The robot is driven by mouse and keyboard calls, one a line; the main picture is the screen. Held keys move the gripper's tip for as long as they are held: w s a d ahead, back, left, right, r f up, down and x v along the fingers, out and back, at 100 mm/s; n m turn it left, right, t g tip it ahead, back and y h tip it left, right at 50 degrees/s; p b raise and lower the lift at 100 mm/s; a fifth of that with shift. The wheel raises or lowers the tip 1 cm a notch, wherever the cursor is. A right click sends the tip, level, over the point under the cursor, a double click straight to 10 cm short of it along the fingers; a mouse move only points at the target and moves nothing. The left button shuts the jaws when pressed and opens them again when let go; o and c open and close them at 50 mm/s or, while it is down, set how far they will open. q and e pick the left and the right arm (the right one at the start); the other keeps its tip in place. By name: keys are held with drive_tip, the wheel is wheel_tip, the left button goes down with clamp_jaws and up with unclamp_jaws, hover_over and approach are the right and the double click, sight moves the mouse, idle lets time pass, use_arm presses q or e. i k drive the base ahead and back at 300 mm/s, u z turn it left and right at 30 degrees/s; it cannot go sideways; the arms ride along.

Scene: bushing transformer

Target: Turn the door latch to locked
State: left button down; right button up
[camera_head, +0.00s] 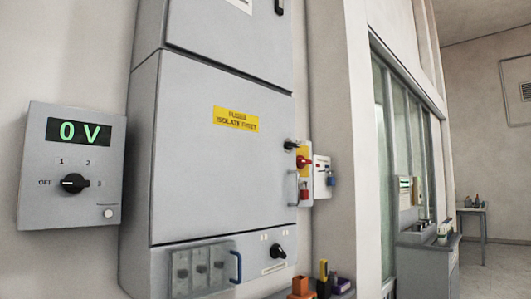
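A grey cabinet door (205,170) with a yellow label reading roughly "FUSES ISOLATE FIRST" (236,119) fills the middle of the view and looks closed. A small black knob (290,145) sits at its right edge and appears to be the door latch; whether it is turned to locked cannot be told. A pale vertical handle (293,188) is below it. Another black handle (279,6) is on the upper door, cut off by the top edge. Neither of my grippers is in view.
A voltage panel (72,165) reading 0 V has a selector knob (75,183). Right of the door are a red switch (303,162) on yellow and padlocks. Below are a fuse cover with blue handle (237,267), a black knob (278,252) and an orange holder (300,287).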

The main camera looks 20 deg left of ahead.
sight(290, 145)
drive_tip(key=z, duration=0.15)
drive_tip(key=i, duration=1.2)
drive_tip(key=u, duration=0.2)
